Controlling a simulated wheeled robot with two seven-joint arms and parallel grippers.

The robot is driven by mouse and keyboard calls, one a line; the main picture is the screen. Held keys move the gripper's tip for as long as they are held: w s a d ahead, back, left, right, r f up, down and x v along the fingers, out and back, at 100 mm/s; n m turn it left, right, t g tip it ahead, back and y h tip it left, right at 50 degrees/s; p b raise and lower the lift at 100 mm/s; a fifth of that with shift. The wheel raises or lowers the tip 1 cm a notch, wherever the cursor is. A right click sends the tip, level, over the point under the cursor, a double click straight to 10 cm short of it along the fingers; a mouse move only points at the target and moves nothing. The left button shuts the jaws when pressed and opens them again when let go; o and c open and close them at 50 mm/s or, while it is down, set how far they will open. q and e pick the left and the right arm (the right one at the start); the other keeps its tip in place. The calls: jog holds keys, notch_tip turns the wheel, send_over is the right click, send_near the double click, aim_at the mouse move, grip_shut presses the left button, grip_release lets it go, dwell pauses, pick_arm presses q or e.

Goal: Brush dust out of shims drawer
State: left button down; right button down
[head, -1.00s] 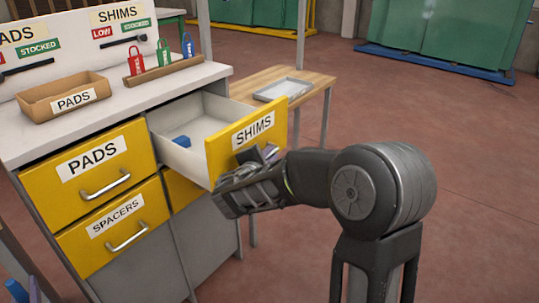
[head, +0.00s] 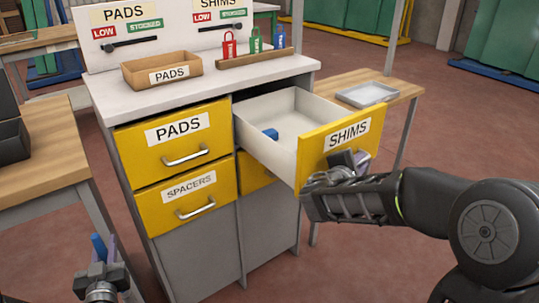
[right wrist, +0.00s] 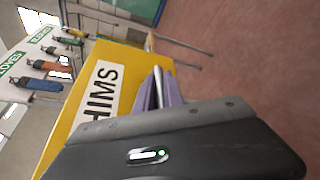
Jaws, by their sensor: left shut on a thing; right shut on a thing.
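The shims drawer (head: 312,163) is pulled open, with a yellow front and a white inside. A small blue block (head: 270,134) lies in it; dust is too fine to make out. My right gripper (head: 345,165) is shut on the handle of this drawer, which is mostly hidden by the fingers. The right wrist view shows its purple finger pads (right wrist: 160,92) against the yellow front (right wrist: 75,110). My left gripper (head: 105,262) is low at the left, away from the drawer, shut on a blue thing (head: 98,246), of which only a short part shows.
The cabinet also has closed pads (head: 150,140) and spacers (head: 160,197) drawers. On its top are a pads box (head: 160,72) and red, green and blue tags (head: 254,42). A grey tray (head: 367,94) lies on a side table behind. A wooden bench (head: 45,160) stands left.

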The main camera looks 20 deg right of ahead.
jog(key=shift+w, duration=0.1)
jog(key=c, duration=1.5)
grip_release()
jog(key=shift+o, duration=0.2)
jog(key=v, duration=1.2)
jog(key=shift+p, duration=0.4)
